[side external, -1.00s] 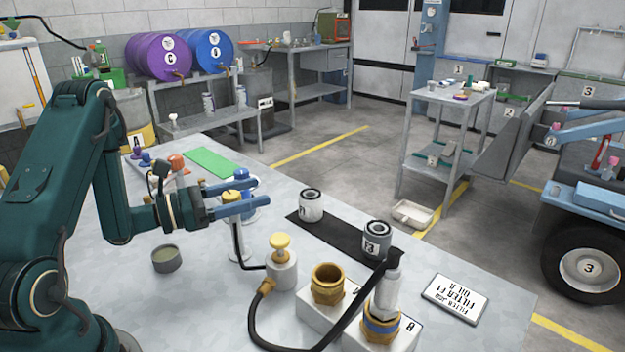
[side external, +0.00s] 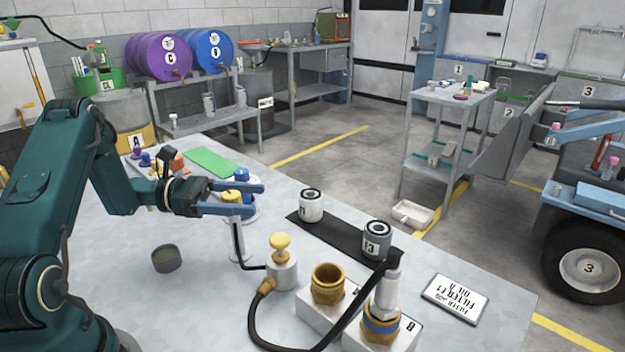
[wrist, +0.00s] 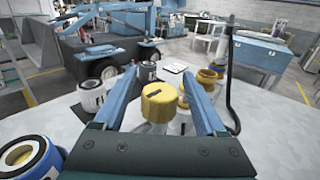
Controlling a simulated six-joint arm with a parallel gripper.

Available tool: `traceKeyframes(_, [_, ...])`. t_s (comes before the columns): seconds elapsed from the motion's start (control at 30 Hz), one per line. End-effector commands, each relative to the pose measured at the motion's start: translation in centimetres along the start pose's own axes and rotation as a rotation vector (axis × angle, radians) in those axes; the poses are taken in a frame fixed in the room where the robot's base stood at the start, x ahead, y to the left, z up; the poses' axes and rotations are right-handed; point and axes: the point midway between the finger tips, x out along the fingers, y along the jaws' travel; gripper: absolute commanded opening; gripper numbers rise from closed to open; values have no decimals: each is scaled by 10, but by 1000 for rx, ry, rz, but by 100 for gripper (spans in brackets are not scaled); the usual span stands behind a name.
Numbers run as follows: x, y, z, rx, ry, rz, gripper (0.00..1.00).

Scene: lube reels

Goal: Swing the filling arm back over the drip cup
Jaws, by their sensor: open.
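A white post (side external: 237,240) with a yellow knob (side external: 231,197) on top stands on the bench; a thin black bent tube runs from it towards a pump bottle (side external: 281,268). My gripper (side external: 256,200) is open, its blue fingers on either side of the yellow knob. In the wrist view the knob (wrist: 159,103) sits between the fingers (wrist: 161,75), with gaps visible. A thick black hose rises to a clear nozzle (side external: 391,290) over a brass fitting (side external: 381,328) with a blue band. A small dark grey cup (side external: 166,259) stands at left. I cannot tell for sure which parts are the filling arm and drip cup.
An open brass fitting (side external: 327,284) on a white block stands right of the pump bottle. Two filters, one white (side external: 311,206) and one grey (side external: 376,242), stand on a black mat (side external: 343,235). A label plate (side external: 455,299) lies at right. A green mat (side external: 214,163) lies behind.

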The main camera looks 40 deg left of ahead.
Motion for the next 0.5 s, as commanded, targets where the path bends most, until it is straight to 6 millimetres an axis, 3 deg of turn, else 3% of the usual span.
traceKeyframes(0.2, [-45, 1, 3, 2, 1, 14, 74])
traceKeyframes(0.5, [-42, 0, 62, 6, 2, 8, 74])
